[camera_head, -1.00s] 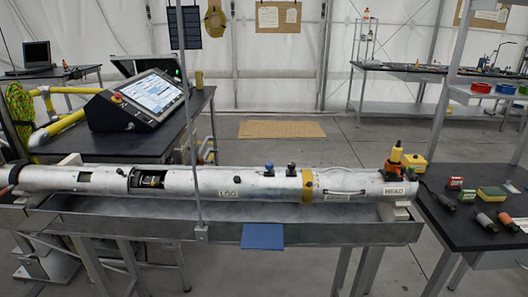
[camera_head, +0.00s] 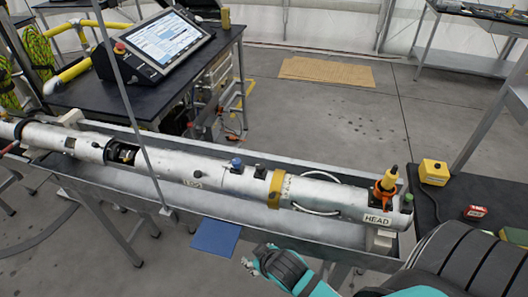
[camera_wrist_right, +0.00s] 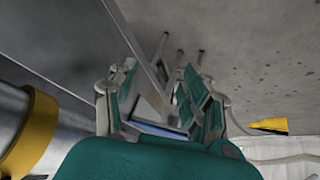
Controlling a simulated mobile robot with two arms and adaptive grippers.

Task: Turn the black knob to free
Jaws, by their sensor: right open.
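The black knob (camera_head: 260,172) sits on top of the long silver tube (camera_head: 325,190), just right of a blue knob (camera_head: 236,164) and left of the yellow band (camera_head: 276,190). The knob's setting is too small to read. My right gripper (camera_head: 252,265) is at the lower middle of the head view, in front of the trough and below the knob, apart from the tube. In the wrist view its teal fingers (camera_wrist_right: 165,100) are spread and empty. The yellow band (camera_wrist_right: 33,130) shows at the left there, and the black knob does not show. My left gripper is not in view.
The tube lies in a metal trough (camera_head: 150,190) with a thin upright post (camera_head: 130,110) in front. An orange and yellow fitting (camera_head: 388,180) stands at the HEAD end. A console (camera_head: 155,45) stands behind.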

